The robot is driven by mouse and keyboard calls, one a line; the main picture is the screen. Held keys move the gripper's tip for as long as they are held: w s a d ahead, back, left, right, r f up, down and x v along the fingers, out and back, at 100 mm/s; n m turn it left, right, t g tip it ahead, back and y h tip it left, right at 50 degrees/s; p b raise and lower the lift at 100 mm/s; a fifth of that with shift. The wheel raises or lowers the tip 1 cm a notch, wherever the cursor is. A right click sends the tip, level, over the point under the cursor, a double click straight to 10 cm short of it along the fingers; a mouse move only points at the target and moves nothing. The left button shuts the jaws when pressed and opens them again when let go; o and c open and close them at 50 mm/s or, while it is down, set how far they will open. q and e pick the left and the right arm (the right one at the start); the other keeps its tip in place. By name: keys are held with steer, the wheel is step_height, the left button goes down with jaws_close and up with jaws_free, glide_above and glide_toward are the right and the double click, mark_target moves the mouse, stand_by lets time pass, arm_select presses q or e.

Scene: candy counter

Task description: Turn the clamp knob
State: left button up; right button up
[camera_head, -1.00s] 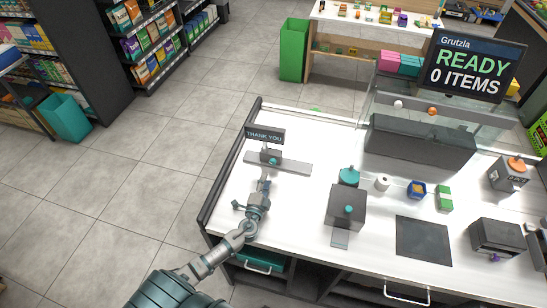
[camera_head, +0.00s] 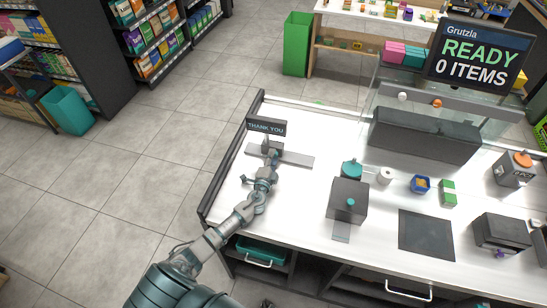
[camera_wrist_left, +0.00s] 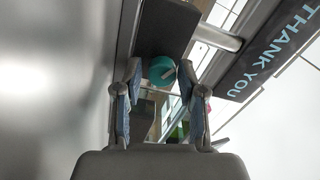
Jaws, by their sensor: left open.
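The clamp is a small dark block (camera_head: 267,146) on a grey bar (camera_head: 296,160) at the counter's left, below the "THANK YOU" sign (camera_head: 266,127). The clamp knob is round and teal; in the left wrist view (camera_wrist_left: 161,71) it sits between and just beyond my fingertips. In the head view my gripper mostly hides it. My left gripper (camera_head: 272,160) is open and reaches to the front of the clamp. Its two fingers flank the knob in the left wrist view (camera_wrist_left: 159,82); whether they touch it I cannot tell. My right gripper is not in view.
A grey box with a teal knob (camera_head: 348,197) stands to the right of my arm. A teal-topped jar (camera_head: 351,169), a white roll (camera_head: 385,176) and a dark mat (camera_head: 427,232) lie further right. The white counter left of the bar is clear.

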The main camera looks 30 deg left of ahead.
arm_select(q)
steer(key=shift+d, duration=0.15)
steer(key=c, duration=0.5)
steer(key=shift+c, duration=0.2)
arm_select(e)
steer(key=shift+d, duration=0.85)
arm_select(q)
steer(key=m+p, duration=0.1)
steer(key=m, duration=0.2)
steer(key=shift+s, duration=0.1)
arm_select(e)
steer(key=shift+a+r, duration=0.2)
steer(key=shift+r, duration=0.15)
arm_select(q)
steer(key=shift+m, duration=0.3)
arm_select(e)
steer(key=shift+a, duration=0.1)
